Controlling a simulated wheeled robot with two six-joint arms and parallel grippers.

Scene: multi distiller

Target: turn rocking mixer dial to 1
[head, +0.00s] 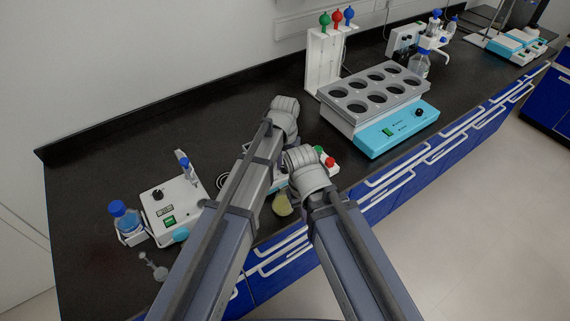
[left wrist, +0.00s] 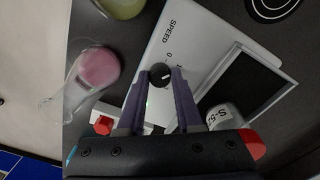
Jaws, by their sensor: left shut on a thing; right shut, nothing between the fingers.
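The rocking mixer's black dial (left wrist: 160,75) sits on a white panel (left wrist: 200,38) marked SPEED, with 0 and 1 beside the dial. My left gripper (left wrist: 162,83) has its two fingers closed around the dial in the left wrist view. The dial carries a small light mark, but its exact direction is hard to read. In the head view, my left wrist (head: 285,108) and arm cover most of the mixer and the dial. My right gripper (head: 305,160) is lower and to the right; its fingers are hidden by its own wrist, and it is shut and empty.
Flasks with yellow (head: 282,204) and pink (left wrist: 98,67) contents stand near the mixer. A grey block with round wells (head: 375,90) is at the right. A white device (head: 172,205) and blue-capped bottle (head: 126,220) are at the left. The back-left counter is clear.

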